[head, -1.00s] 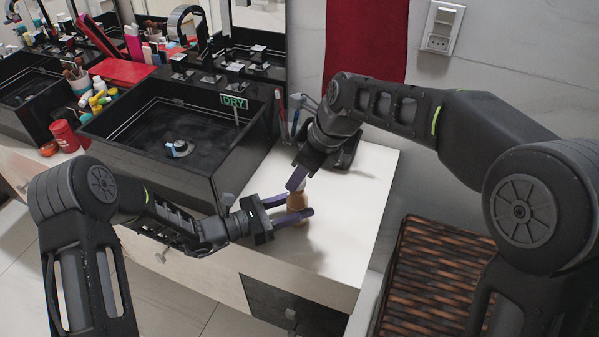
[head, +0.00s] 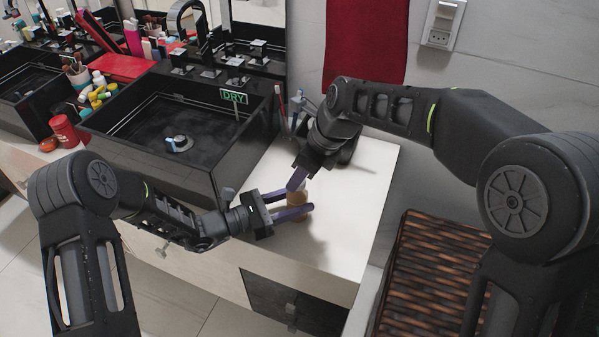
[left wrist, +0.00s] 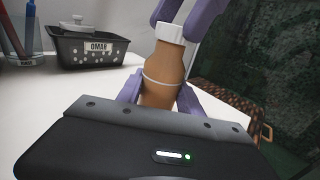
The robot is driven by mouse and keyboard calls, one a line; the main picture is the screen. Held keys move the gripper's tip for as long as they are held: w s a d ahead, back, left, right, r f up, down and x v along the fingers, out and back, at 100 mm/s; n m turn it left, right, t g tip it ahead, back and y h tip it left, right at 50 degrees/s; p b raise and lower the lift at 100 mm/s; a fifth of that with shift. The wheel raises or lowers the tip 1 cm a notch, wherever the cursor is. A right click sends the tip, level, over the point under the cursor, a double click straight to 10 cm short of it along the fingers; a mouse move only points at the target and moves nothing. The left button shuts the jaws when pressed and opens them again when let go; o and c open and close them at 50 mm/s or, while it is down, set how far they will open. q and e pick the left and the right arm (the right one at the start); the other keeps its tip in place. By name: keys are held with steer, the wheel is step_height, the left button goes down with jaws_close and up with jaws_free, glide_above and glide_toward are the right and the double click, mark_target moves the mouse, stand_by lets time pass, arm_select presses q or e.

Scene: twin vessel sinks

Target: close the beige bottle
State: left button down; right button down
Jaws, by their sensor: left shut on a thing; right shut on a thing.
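The beige bottle (head: 297,199) stands upright on the white counter, partly hidden by purple fingers. In the left wrist view its tan body (left wrist: 163,72) has a pale ring around it and tilts slightly in the picture. A white cap (left wrist: 171,33) sits at the top of its neck; I cannot tell how tight it is. My left gripper (head: 291,204) comes from the left and is shut on the bottle's body. My right gripper (head: 298,180) reaches down from above and is shut on the white cap, its purple fingers (left wrist: 202,17) on either side.
A black vessel sink (head: 180,130) with a DRY sign stands left of the bottle. A black basket (left wrist: 88,47) and a cup with brushes (left wrist: 20,40) are behind. A woven brown basket (head: 435,280) is at lower right. The counter to the right is clear.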

steer(key=shift+f, duration=0.6)
stand_by(0.6)
